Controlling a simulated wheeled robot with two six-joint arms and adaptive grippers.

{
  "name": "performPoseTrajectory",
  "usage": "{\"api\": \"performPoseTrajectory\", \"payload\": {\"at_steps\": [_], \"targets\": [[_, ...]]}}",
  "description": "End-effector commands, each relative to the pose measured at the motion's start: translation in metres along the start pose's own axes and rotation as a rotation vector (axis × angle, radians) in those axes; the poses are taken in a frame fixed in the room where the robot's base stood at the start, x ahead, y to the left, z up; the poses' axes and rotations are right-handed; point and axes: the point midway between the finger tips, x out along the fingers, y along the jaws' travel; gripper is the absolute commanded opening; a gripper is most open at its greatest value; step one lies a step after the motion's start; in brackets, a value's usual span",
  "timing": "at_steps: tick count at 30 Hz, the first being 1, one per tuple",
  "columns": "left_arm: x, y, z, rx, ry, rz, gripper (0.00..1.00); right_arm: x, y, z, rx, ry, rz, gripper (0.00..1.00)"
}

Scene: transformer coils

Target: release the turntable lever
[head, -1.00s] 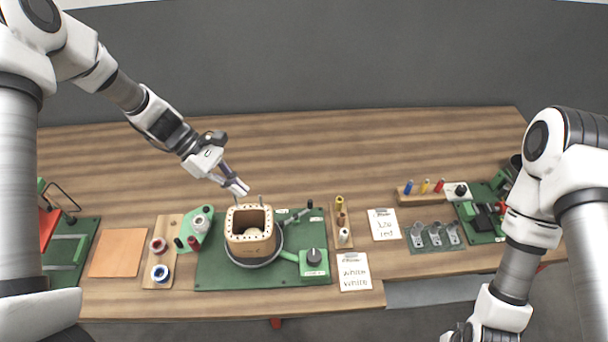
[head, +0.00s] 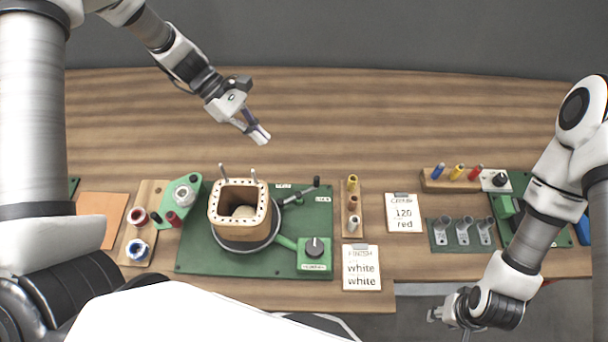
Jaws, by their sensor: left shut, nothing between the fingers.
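A square wooden coil former (head: 239,222) with two upright pins stands on the round grey turntable (head: 243,248) on a green base plate (head: 200,262). The turntable lever (head: 297,197), a thin rod beside a black knob (head: 316,182), lies behind and to the right of the former. My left gripper (head: 260,136) is shut and empty above the bare table behind the former, apart from the lever. My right gripper (head: 434,314) is low in front of the table edge, small in view; its finger opening is unclear.
A control box with a black dial (head: 314,252) sits at the plate's front right. A peg rack (head: 352,208) and paper cards (head: 403,213) stand to the right. Wire spools (head: 137,232) stand left. The table's back is clear.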

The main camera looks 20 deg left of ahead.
Motion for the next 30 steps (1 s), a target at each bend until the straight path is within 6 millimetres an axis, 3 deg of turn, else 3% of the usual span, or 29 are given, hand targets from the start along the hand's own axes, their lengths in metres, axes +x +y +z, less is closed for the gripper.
{"api": "performPoseTrajectory", "payload": {"at_steps": [1, 14, 20, 30], "targets": [[0.006, 0.0, -0.006, 0.0, 0.0, 0.0, 0.0, 0.008, 0.0, 0.0, 0.0, 0.0, 0.0, 0.4], [0.008, 0.0, -0.004, 0.0, 0.0, -0.001, 0.0, 0.005, 0.0, 0.0, 0.0, 0.001, 0.0, 0.4], [0.038, -0.001, -0.003, -0.002, 0.001, -0.006, 0.0, 0.0, 0.0, 0.0, 0.0, 0.001, 0.0, 0.4], [0.108, -0.001, 0.004, 0.001, 0.002, -0.006, 0.0, -0.019, 0.0, 0.0, 0.0, 0.001, 0.0, 0.4]]}}
